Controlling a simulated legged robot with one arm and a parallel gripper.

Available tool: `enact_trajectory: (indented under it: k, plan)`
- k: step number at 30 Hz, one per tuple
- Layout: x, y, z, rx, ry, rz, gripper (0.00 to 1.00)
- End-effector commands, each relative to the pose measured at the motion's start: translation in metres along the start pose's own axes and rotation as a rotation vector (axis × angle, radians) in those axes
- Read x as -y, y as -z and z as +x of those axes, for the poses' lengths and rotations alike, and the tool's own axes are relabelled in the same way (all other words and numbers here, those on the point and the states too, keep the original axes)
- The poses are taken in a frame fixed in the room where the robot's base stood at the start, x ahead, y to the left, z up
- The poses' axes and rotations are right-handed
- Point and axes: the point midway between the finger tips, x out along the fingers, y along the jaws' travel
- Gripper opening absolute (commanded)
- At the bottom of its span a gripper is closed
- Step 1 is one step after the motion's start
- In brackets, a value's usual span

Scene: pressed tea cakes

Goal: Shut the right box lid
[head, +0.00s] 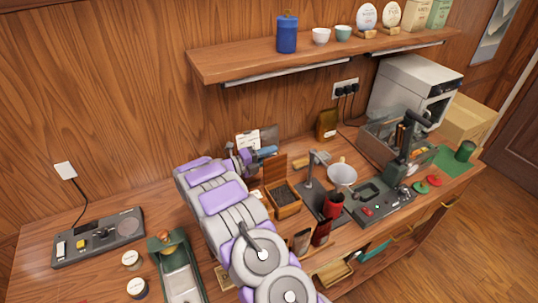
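A small wooden box (283,208) stands on the bench near the middle, just right of my arm, with dark contents inside. Its wooden lid (274,169) stands up at the back edge, open. My gripper (262,153) is at the far end of my purple and grey arm, close to the upper left of the raised lid. A blue piece shows at its tip. Whether it touches the lid and how its fingers are set is too small to tell. My arm hides the bench left of the box, so a second box there cannot be seen.
A stand with a pale funnel (341,174) and a red cup (333,205) is close right of the box. A grey open case (372,148) and black press (408,142) stand farther right. A shelf (220,63) hangs above.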

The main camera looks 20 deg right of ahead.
Motion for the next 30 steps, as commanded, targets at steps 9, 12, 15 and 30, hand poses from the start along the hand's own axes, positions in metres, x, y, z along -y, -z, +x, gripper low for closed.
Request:
enact_trajectory:
  k: [9, 12, 15, 30]
  plan:
    - [0.004, 0.0, -0.004, 0.002, 0.003, 0.005, 0.35]
    - [0.004, -0.001, -0.016, 0.004, 0.004, 0.005, 0.35]
    - [0.004, -0.001, -0.034, 0.004, 0.004, 0.004, 0.35]
    - [0.002, -0.001, -0.142, 0.005, 0.001, 0.005, 0.35]
